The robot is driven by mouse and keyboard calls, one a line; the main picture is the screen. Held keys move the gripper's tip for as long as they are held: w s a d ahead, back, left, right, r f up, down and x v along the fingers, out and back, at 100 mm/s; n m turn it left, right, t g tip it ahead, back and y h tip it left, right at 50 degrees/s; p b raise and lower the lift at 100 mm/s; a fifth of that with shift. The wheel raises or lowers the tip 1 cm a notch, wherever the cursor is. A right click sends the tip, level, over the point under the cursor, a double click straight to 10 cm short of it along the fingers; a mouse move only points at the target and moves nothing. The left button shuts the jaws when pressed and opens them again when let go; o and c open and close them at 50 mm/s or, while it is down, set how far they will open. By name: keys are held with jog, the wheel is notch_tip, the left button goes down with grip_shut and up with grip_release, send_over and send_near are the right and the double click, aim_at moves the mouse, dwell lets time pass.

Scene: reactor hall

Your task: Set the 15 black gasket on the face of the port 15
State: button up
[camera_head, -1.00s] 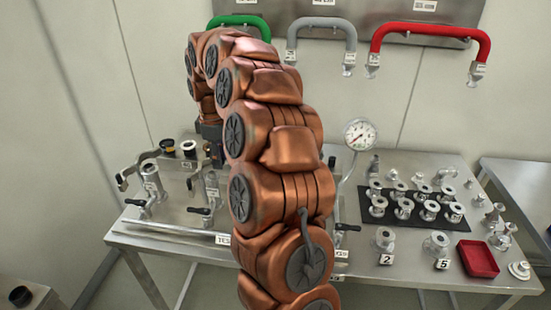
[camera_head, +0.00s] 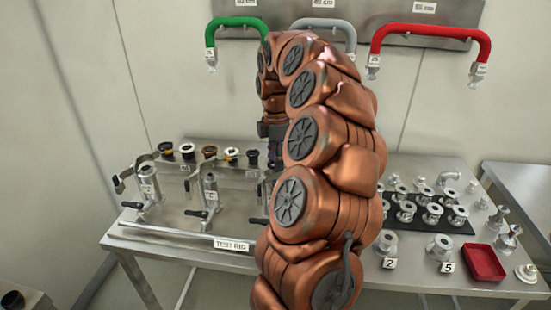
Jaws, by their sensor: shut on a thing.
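My gripper (camera_head: 271,152) is the dark piece at the end of my copper-coloured arm, over the back right part of the test rig. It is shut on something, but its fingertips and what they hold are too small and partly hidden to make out. Several small round pieces with black, brown and pale tops stand in a row at the back of the rig, among them a black-topped one (camera_head: 252,157) just left of my gripper. I cannot tell which port is port 15, as the small labels are not readable. My arm hides the rig's right side.
The test rig (camera_head: 147,231) has upright metal fittings and black-handled levers (camera_head: 197,214). Right of my arm are a black mat (camera_head: 466,229) with several metal fittings and a red tray (camera_head: 482,262). Green (camera_head: 238,22), grey (camera_head: 343,30) and red (camera_head: 430,30) handles hang on the wall behind.

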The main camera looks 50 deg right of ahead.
aim_at(276, 181)
jog(key=shift+f+b, duration=1.35)
jog(key=shift+f, duration=1.9)
jog(key=shift+s+a+f, duration=0.1)
jog(key=o, duration=0.8)
jog(key=shift+c, duration=0.2)
jog(key=shift+o, duration=0.3)
notch_tip(276, 181, up, 12)
